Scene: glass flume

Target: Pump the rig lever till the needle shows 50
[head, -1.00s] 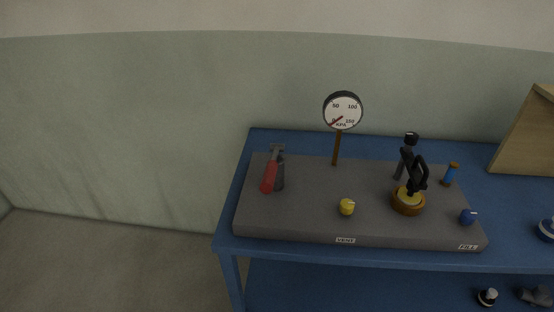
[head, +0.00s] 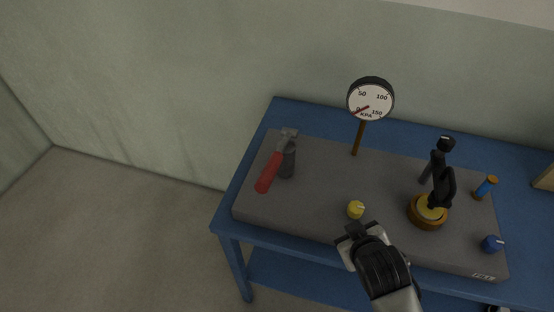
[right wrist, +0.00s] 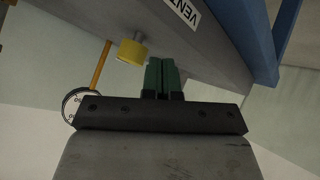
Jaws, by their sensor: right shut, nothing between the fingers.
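The rig lever with its red handle (head: 268,173) stands tilted on a dark bracket (head: 287,162) at the left of the grey rig base (head: 320,200). My right gripper (head: 352,234) is shut and empty at the base's front edge, just in front of the yellow knob (head: 356,209). In the right wrist view its green fingers (right wrist: 163,72) are together near the yellow knob (right wrist: 131,52) and the VENT label (right wrist: 183,9), apart from both.
A blue knob (head: 492,244) sits near the FILL label at the front right. A black fitting (head: 443,187) on a brown and yellow round base (head: 428,213) and a blue cylinder (head: 486,187) stand on the right. The blue table (head: 290,112) is bare behind the lever.

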